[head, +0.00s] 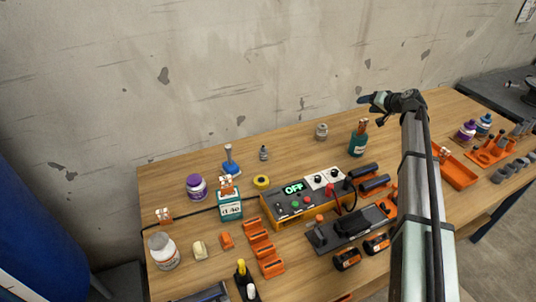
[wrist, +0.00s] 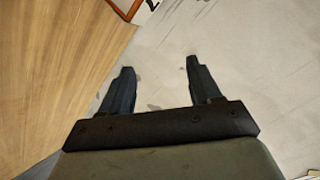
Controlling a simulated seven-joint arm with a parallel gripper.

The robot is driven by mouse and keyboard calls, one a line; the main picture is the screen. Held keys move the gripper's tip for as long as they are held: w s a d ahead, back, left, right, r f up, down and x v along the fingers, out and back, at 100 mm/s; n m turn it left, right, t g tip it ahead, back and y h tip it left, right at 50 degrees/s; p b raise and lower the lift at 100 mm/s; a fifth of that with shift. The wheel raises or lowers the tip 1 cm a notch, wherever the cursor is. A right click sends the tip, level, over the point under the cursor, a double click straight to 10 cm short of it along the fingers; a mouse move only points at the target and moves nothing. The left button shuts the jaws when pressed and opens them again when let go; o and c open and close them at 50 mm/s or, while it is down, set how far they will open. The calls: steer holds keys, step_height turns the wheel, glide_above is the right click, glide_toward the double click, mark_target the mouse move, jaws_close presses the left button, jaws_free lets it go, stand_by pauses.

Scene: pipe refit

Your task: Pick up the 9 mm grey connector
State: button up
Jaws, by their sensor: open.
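My gripper (head: 369,104) is raised above the back right part of the workbench in the head view. In the wrist view its two dark fingers (wrist: 160,66) are spread apart with nothing between them. Several short grey cylindrical pieces (head: 508,171) lie in a row at the right of the bench in the head view. They may be connectors, but they are too small to read any size, so I cannot tell which is the 9 mm one. My gripper is well to the left of them and higher. The wrist view shows no connector.
An orange holder with pegs (head: 487,153) and an orange tray (head: 459,172) are near the grey pieces. Purple (head: 466,130) and blue (head: 484,123) bottles stand behind. A control box reading OFF (head: 293,203) sits mid-bench. My arm hides part of the bench.

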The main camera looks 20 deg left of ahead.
steer(key=s+a+n+g, duration=0.2)
steer(key=s+a+n, duration=0.15)
steer(key=a, duration=0.65)
steer(key=n+g+h, duration=0.6)
steer(key=n+h, duration=0.1)
steer(key=n, duration=0.6)
glide_toward(264, 147)
steer(key=f, duration=0.4)
steer(key=a+f, duration=0.1)
steer(key=f, duration=0.7)
steer(key=shift+w+a+f, duration=0.1)
steer(key=shift+a+f, duration=0.15)
steer(key=shift+a, duration=0.05)
steer(key=c, duration=1)
